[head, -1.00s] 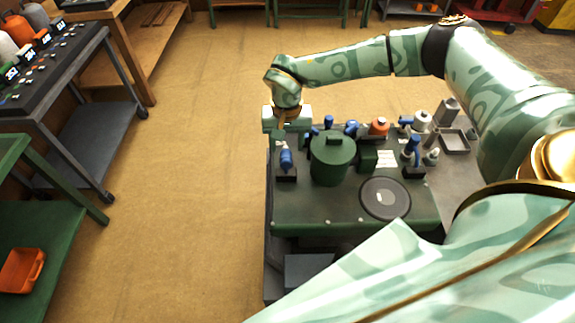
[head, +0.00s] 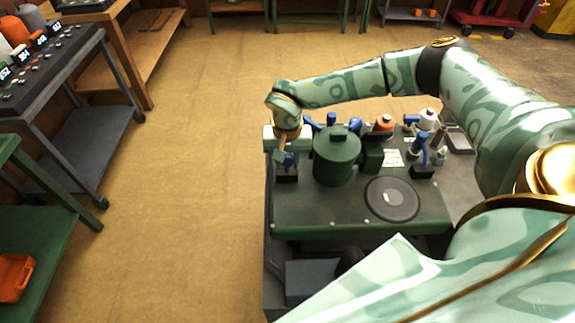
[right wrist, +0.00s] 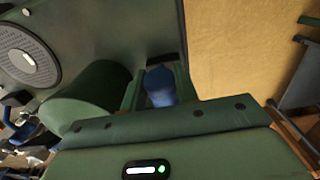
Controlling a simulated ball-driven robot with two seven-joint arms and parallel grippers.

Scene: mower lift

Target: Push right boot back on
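A blue boot (head: 290,159) stands on a black block at the left end of the green mower deck (head: 320,215). My right gripper (head: 283,156) is down at this boot and partly covers it in the head view. In the right wrist view the blue boot (right wrist: 160,86) sits between the two spread fingers (right wrist: 160,88), which look open around it; whether they touch it is unclear. Another blue boot-like part (head: 418,155) stands on a black block at the right end of the deck. My left gripper is not in view.
A green lidded cylinder (head: 337,157) stands close beside my right gripper. A dark round disc (head: 392,198) lies on the deck. An orange-topped part (head: 384,123) and several small bottles are behind. Open floor (head: 190,190) lies to the left.

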